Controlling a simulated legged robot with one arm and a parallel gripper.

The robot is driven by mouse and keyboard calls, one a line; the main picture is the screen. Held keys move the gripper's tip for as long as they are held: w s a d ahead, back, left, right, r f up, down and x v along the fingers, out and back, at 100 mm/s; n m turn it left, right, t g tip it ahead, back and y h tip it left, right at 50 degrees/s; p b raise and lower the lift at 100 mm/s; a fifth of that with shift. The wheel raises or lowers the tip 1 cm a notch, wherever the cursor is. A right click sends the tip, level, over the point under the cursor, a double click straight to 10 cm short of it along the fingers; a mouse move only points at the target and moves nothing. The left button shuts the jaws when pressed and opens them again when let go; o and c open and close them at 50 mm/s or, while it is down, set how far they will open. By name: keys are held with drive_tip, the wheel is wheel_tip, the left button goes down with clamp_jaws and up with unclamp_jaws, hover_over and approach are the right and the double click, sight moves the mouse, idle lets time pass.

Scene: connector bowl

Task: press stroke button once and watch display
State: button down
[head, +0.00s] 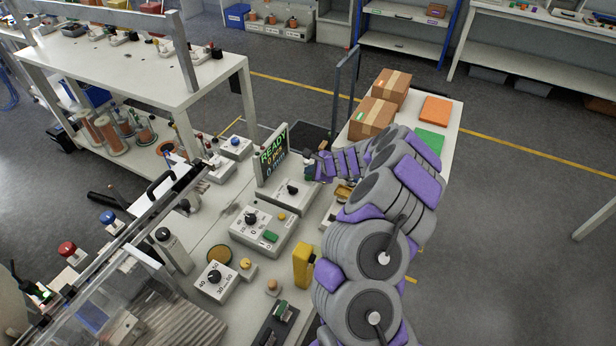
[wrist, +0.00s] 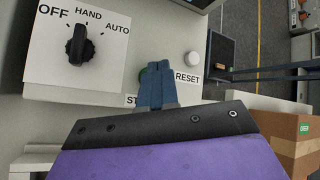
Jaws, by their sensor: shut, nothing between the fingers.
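The display (head: 273,157) stands upright on the bench in the head view and reads READY, with two lines below that look like 0 pcs and 0 mm. My gripper (head: 312,168) is beside its right edge. In the wrist view my gripper (wrist: 157,72) is shut and empty, its blue fingertips over a green button (wrist: 143,76) on the panel. The fingers hide most of this button. A label beginning "ST" shows beside it, the rest hidden. I cannot tell whether the fingertips touch the button.
A white RESET button (wrist: 193,59) lies just right of the fingers. A black OFF/HAND/AUTO knob (wrist: 77,46) is to the left, pointing near HAND. Cardboard boxes (head: 371,118) stand on a table behind my arm. A yellow block (head: 303,265) stands on the bench nearer me.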

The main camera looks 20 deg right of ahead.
sight(310, 178)
drive_tip(key=shift+d+f, duration=0.2)
drive_tip(key=shift+f, duration=0.05)
drive_tip(key=shift+f+b, duration=0.3)
drive_tip(key=shift+b, duration=0.05)
idle(0.3)
drive_tip(key=shift+a+r, duration=0.1)
drive_tip(key=shift+r, duration=0.05)
drive_tip(key=shift+a+r+p, duration=0.25)
drive_tip(key=shift+r+p, duration=0.5)
drive_tip(key=shift+r, duration=0.1)
wheel_tip(310, 178, up, 5)
drive_tip(key=p, duration=0.4)
idle(0.9)
